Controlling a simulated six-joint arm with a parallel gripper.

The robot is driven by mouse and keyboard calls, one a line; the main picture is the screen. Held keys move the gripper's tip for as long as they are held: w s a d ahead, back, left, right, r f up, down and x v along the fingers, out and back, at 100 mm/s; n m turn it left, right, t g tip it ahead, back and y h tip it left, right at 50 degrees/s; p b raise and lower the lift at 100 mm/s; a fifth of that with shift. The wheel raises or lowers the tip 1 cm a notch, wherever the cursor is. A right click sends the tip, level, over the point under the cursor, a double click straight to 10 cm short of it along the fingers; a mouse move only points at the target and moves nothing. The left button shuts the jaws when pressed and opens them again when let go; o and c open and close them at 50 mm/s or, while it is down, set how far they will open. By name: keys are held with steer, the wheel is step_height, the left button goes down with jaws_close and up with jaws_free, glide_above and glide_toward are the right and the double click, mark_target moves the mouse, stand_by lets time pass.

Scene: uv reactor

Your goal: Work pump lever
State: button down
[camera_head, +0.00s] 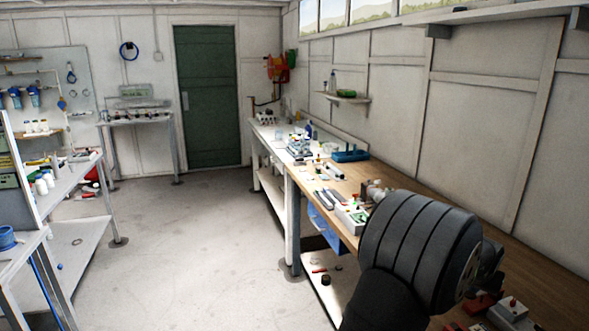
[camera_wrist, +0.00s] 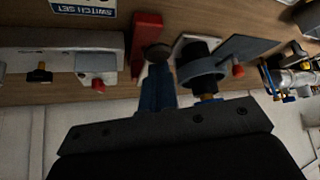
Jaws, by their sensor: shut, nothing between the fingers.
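In the wrist view my gripper (camera_wrist: 157,72) shows as a pair of blue fingers, shut with nothing between them. Their tips are at a dark round knob (camera_wrist: 157,53) beside an upright red piece (camera_wrist: 147,32); I cannot tell if they touch it. Just right of the fingers is a black cylinder in a grey ring (camera_wrist: 203,70), with a flat grey plate reaching to the right. I cannot tell for sure which of these parts is the pump lever. In the head view my thick dark arm hides most of this spot; a red part (camera_head: 483,303) shows below it.
In the wrist view a pale panel with a black knob (camera_wrist: 39,74) and a red button (camera_wrist: 98,86) lies left. Metal fittings (camera_wrist: 290,78) stand right. In the head view a white box with a red button (camera_head: 513,309) sits on the wooden bench (camera_head: 560,296).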

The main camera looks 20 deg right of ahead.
steer(key=shift+f, duration=0.45)
steer(key=shift+r, duration=2.35)
